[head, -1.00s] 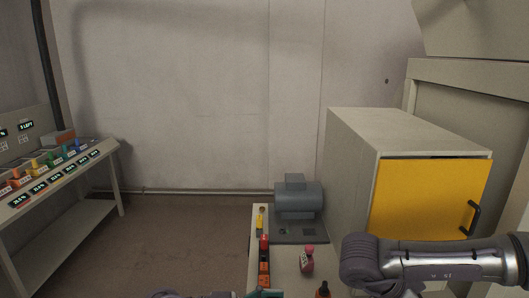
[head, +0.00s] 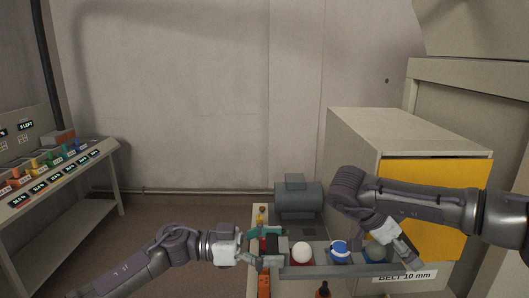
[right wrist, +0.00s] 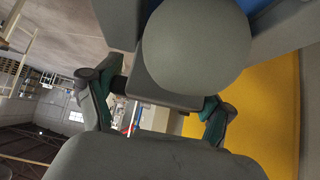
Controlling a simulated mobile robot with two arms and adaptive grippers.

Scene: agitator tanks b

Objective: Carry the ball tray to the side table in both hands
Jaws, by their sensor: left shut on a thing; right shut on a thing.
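The ball tray (head: 330,271) is a grey divided tray, held level in front of me above the bench. No table is clearly identifiable as the side table.
A grey cabinet with a yellow door (head: 460,170) stands close on the right. A sloped console (head: 60,172) stands at left, with open floor (head: 170,215) between.

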